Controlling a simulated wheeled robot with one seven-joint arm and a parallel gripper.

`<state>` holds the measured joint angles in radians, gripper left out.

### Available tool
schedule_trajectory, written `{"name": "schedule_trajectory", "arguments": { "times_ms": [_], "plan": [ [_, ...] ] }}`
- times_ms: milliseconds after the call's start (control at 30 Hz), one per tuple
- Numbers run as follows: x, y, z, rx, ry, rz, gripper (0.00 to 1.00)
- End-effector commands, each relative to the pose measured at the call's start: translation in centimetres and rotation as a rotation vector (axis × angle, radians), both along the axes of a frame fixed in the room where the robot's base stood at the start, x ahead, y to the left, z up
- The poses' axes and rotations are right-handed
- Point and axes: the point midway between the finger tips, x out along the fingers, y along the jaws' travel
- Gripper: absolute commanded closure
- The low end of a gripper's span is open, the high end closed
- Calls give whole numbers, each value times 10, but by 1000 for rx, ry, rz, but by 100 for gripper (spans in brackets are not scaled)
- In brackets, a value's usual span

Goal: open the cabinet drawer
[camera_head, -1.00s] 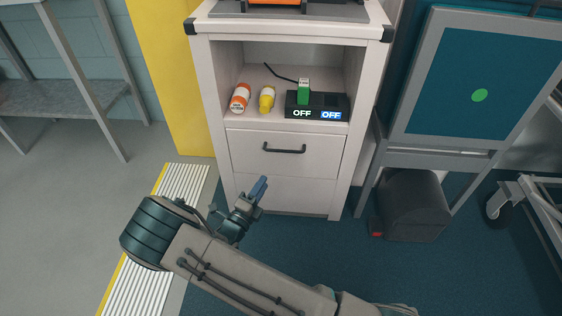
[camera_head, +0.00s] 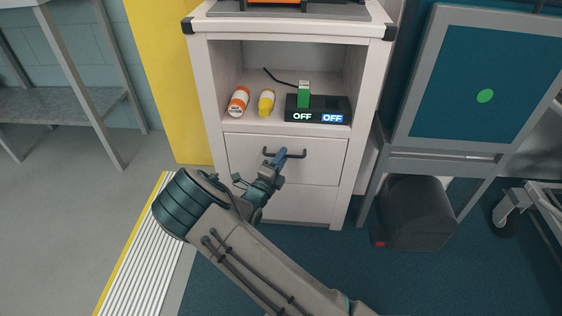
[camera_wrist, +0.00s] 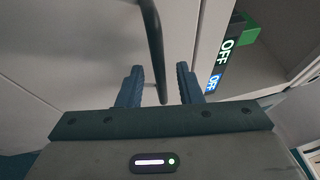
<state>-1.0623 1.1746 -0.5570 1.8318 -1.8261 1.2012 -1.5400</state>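The white cabinet (camera_head: 209,100) stands upright in front of me. Its drawer (camera_head: 323,166), below the open shelf, looks closed, with its front flush. A dark bar handle (camera_head: 297,154) crosses the drawer front. My gripper (camera_head: 280,157) is at the handle in the head view and hides part of it. In the wrist view my gripper (camera_wrist: 159,84) is open, with blue fingers on either side of the handle bar (camera_wrist: 155,45). The bar's end reaches down between the fingertips. I see gaps on both sides, so the fingers are not closed on it.
The shelf holds an orange-and-white bottle (camera_head: 238,102), a yellow bottle (camera_head: 266,102) and a black box (camera_head: 318,117) reading OFF with a green block (camera_head: 304,94). A dark bin (camera_head: 413,211) stands right of the cabinet. Floor (camera_head: 330,262) in front is clear.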

Motion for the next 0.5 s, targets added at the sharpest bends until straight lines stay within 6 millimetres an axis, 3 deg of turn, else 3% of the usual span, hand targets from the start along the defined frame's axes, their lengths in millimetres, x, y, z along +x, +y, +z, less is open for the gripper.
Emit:
{"name": "schedule_trajectory", "arguments": {
  "times_ms": [200,233,333,500],
  "plan": [
    [0,0,0,0,0,0,68],
    [0,0,0,0,0,0,70],
    [0,0,0,0,0,0,98],
    [0,0,0,0,1,0,100]
  ]
}}
